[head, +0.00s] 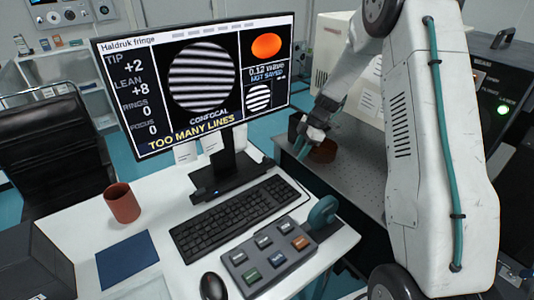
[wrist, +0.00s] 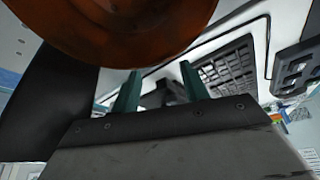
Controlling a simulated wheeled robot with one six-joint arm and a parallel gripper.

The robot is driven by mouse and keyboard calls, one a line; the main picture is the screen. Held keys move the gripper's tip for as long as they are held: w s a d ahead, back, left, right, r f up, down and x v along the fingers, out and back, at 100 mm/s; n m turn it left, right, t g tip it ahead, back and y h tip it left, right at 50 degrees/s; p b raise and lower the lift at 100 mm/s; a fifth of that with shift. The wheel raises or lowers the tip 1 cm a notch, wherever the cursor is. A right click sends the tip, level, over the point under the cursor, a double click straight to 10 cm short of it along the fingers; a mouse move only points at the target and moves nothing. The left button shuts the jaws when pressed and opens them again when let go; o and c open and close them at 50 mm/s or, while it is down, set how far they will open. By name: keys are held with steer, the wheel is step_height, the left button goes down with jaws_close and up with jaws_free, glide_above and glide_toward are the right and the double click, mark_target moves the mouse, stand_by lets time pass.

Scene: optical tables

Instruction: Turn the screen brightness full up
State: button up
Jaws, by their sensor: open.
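The screen (head: 195,85) is a black-framed monitor on the white desk, lit. It shows striped fringe pictures, an orange oval and the words "TOO MANY LINES". I cannot make out a marked brightness control. A grey button box (head: 268,255) with several coloured buttons lies before the keyboard. A teal round piece (head: 322,212) stands at its right end. My gripper (wrist: 161,68) is open, its two teal fingers apart with nothing seen held between them. In the head view my wrist is right of the screen, above the optical table, and the fingertips are hard to see.
A brown round object (wrist: 130,25) looms close above my fingers in the wrist view. The keyboard (head: 232,218), mouse (head: 213,286), red-brown mug (head: 122,203) and blue notebook (head: 127,259) lie on the desk. A black chair (head: 50,150) stands left. The optical table (head: 350,185) is right.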

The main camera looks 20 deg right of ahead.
mark_target(265, 158)
steer(key=a, duration=0.4)
steer(key=w+a, duration=0.1)
steer(key=a, duration=0.3)
steer(key=w+a, duration=0.1)
steer(key=a, duration=0.3)
steer(key=shift+f, duration=0.55)
jaws_close()
